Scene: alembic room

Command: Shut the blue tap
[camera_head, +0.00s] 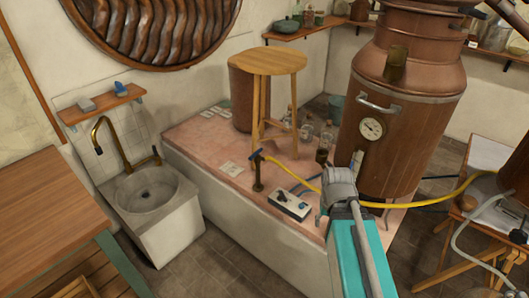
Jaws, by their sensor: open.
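The blue tap (257,173) is a short upright brass pipe with a small blue handle on top. It stands on the pink-topped platform, in front of the wooden stool. A yellow hose runs from it to the right, behind my arm. The handle looks slanted, but it is too small to tell whether the tap is open or shut. My grey arm links and teal body part are at the lower right, to the right of the tap and apart from it in the picture. I cannot make out my gripper's fingers.
The pink platform (200,138) bears a wooden stool (270,62), glass bottles and a switch box (290,205) right of the tap. A copper still (400,130) stands behind my arm. A sink (148,190) and wooden table (45,220) are left. Floor between is clear.

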